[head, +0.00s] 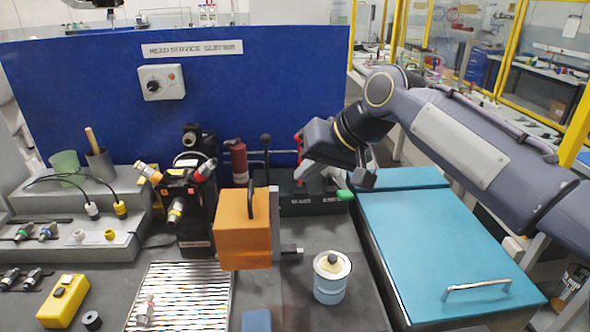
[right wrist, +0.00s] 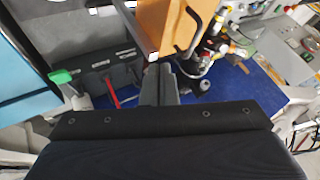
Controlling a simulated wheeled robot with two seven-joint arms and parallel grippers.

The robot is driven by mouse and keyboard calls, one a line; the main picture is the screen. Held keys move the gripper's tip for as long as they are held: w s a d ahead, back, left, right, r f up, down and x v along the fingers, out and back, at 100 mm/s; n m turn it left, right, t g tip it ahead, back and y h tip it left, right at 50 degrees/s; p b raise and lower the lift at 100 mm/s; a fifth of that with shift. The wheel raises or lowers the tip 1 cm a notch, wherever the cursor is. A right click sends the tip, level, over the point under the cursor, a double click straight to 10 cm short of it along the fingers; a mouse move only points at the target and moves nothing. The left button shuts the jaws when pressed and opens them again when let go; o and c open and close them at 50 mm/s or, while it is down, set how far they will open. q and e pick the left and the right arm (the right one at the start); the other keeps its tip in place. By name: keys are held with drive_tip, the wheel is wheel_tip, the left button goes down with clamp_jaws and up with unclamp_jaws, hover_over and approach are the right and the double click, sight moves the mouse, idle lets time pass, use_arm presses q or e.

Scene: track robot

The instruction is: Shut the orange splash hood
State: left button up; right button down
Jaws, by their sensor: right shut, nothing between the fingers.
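The orange splash hood (head: 242,242) stands on the grey bench in the middle of the head view, with a dark bar handle (head: 251,201) on it. Its orange panel (right wrist: 167,22) and dark handle show at the top of the right wrist view. I cannot tell how far open the hood is. My right gripper (head: 364,181) is shut and empty, to the right of the hood and apart from it. Its fingers (right wrist: 159,84) point toward the black block and blue panel in the wrist view. My left gripper is not in view.
A black fixture (head: 190,205) with coloured connectors stands left of the hood. A white-topped blue jar (head: 330,285) is in front right. A teal-lidded box (head: 440,245) lies under my right arm. A blue panel (head: 240,90) closes the back. A ribbed tray (head: 180,295) lies front left.

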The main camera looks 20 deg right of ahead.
sight(266, 208)
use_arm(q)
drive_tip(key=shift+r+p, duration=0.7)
use_arm(e)
drive_tip(key=w+a+f, duration=0.1)
drive_tip(key=a, duration=0.1)
drive_tip(key=w+a+f, duration=0.4)
drive_tip(key=shift+a, duration=0.25)
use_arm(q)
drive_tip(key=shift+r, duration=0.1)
use_arm(e)
drive_tip(key=shift+a, duration=0.1)
